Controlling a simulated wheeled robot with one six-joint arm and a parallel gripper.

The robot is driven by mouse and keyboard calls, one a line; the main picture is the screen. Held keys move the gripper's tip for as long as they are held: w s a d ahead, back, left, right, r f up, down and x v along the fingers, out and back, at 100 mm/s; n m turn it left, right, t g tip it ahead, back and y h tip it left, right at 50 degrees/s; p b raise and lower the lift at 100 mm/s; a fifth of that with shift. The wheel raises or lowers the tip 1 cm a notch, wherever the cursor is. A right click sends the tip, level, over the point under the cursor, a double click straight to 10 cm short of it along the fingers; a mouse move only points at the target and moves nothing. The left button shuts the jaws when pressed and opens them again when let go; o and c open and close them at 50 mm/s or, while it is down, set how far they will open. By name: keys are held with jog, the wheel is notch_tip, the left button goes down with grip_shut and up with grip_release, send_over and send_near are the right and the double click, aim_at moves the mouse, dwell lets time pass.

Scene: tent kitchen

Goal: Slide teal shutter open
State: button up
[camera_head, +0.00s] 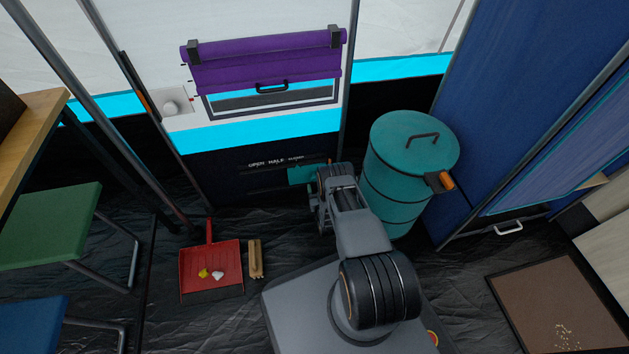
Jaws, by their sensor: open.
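The teal shutter (301,175) is a small flat panel low on the black lower wall, below a strip lettered OPEN, HALF and a third word too small to read clearly. My arm hides the shutter's right end. A small orange bit shows just above that end. My gripper (322,184) is at the right end of the shutter, in front of the wall. It is open, but its fingers are largely hidden by my wrist. I cannot tell whether it touches the shutter.
A teal lidded barrel (409,170) stands close to the right of my arm. A red dustpan (211,268) and a brush (256,258) lie on the floor at left. A purple roll-up blind (265,66) hangs above. A green stool (47,222) stands far left.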

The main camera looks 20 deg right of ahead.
aim_at(315, 179)
jog(key=shift+w+d+b, duration=0.2)
jog(key=shift+w+b, duration=0.15)
jog(key=shift+w, duration=0.6)
jog(key=shift+w+d+b, duration=0.25)
jog(key=shift+w+b, duration=0.05)
jog(key=shift+w, duration=0.65)
jog(key=shift+w+d+b, duration=0.2)
jog(key=shift+w+b, duration=0.15)
jog(key=shift+w, duration=0.6)
grip_shut()
jog(key=shift+a+r, duration=0.1)
jog(key=shift+a, duration=0.05)
